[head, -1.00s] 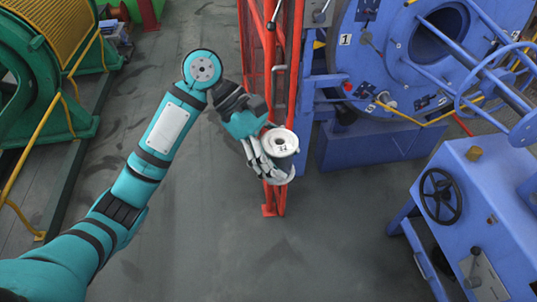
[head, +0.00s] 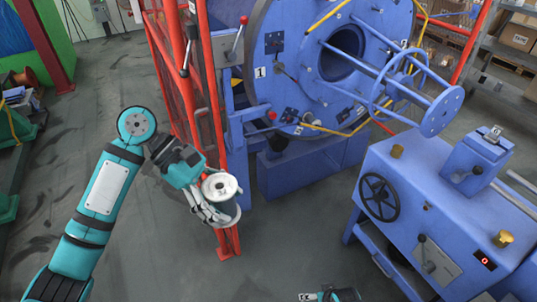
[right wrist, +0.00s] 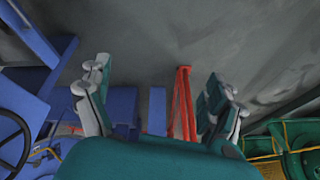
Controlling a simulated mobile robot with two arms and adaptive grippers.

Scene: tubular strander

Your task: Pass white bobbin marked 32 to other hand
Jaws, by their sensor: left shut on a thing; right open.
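The white bobbin (head: 221,186) has a round flange with a centre hole and a dark marking too small to read surely. My left gripper (head: 208,208) is shut on its side and holds it roughly upright above the floor, in front of the red frame. The fingers hide part of its body. My right gripper (head: 332,295) just shows at the bottom edge of the head view, below and right of the bobbin, apart from it. In the right wrist view the right gripper (right wrist: 157,75) is open with nothing between its fingers; the bobbin does not show there.
The red frame (head: 215,110) stands close behind the bobbin. The blue strander (head: 300,70) is behind right. A blue control console (head: 400,215) with a black handwheel (head: 379,197) stands at the right. Grey floor (head: 170,265) is clear between my arms.

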